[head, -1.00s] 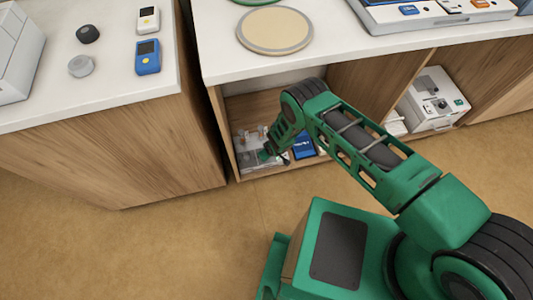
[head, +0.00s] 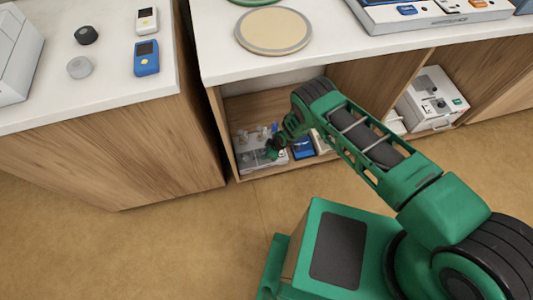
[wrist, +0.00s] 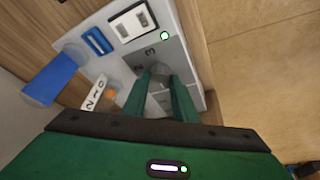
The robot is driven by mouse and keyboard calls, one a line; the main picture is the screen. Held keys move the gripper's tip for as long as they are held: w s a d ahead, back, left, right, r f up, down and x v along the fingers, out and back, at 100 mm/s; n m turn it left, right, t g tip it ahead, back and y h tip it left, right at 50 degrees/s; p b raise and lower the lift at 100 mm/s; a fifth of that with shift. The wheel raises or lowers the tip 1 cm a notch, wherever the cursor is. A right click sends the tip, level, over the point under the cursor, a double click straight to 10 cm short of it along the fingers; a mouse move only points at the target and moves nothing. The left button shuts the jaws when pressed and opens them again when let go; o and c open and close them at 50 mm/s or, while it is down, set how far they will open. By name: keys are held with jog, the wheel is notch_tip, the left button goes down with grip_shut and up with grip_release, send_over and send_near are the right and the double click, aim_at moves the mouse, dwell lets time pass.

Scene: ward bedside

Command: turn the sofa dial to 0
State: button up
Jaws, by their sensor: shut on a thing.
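The dial (wrist: 161,72) is a grey knob on a light grey panel (wrist: 184,32) in the wrist view. Dark numerals 2 and 3 show beside the dial; its other marks are hidden or too small to read. My gripper (wrist: 163,88) is shut on the dial, with one green finger on each side. In the head view, the panel (head: 246,160) lies low in the left cabinet bay, and my gripper (head: 272,152) reaches in over its right part. The dial is hidden there by my gripper.
The panel also carries a blue lever (wrist: 50,80), a blue switch (wrist: 97,41), a white rocker switch (wrist: 133,22) and a green light (wrist: 165,36). A blue box (head: 303,148) stands right of the panel. The counter (head: 215,60) overhangs the bay. Open floor lies in front.

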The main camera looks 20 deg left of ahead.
jog(key=shift+w+d, duration=0.2)
jog(key=shift+w, duration=0.05)
jog(key=o, duration=1)
jog(key=shift+o, duration=0.2)
jog(key=shift+s+a, duration=0.1)
jog(key=shift+r, duration=0.1)
jog(key=v, duration=1)
jog(key=shift+r, duration=0.25)
